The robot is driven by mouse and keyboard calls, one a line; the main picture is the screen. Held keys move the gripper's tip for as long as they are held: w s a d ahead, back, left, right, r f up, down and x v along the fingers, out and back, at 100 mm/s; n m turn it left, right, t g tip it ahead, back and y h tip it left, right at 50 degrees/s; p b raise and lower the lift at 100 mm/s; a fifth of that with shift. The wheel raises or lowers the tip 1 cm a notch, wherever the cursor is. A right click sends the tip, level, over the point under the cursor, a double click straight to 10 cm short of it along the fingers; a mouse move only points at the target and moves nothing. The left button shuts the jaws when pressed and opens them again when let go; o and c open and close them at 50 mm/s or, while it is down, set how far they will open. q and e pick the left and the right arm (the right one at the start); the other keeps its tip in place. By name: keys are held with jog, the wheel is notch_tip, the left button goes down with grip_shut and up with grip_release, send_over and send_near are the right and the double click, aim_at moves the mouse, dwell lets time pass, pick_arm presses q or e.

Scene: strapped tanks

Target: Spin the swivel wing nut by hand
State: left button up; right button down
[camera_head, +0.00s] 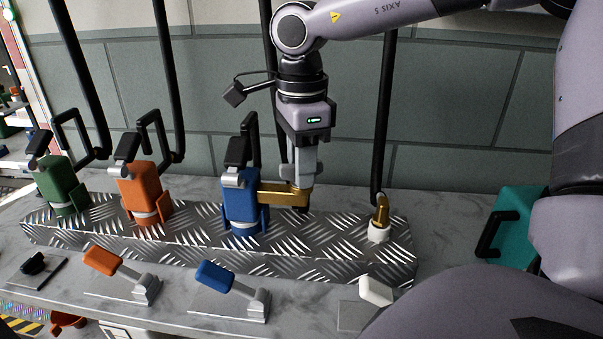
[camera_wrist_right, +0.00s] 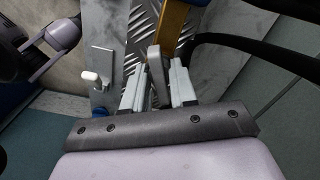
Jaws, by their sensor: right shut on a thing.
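A gold, bar-shaped part (camera_head: 280,190), which looks like the swivel wing nut, sticks out to the right from the blue tank (camera_head: 240,208). My right gripper (camera_head: 303,186) points down at its right end and is shut on it. In the right wrist view the gold bar (camera_wrist_right: 173,22) runs up from between the fingers of my right gripper (camera_wrist_right: 157,82). A grey piece (camera_wrist_right: 154,65) also shows between them. The fingers hide much of the grip. My left gripper is not in view.
An orange tank (camera_head: 143,190) and a green tank (camera_head: 62,184) stand left on the metal tread-plate base (camera_head: 330,240). A gold-topped white fitting (camera_head: 380,218) stands right. Blue (camera_head: 215,276), orange (camera_head: 103,260) and white (camera_head: 375,290) levers line the front. A teal case (camera_head: 515,230) is at right.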

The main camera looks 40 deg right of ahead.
dwell(0.3)
jog(key=shift+f+m+b, duration=0.15)
jog(key=shift+m+b, duration=0.25)
jog(key=shift+m, duration=1.1)
jog(key=shift+m+b, duration=0.45)
jog(key=shift+m, duration=0.25)
jog(key=c, duration=1.1)
grip_release()
jog(key=shift+o, duration=0.2)
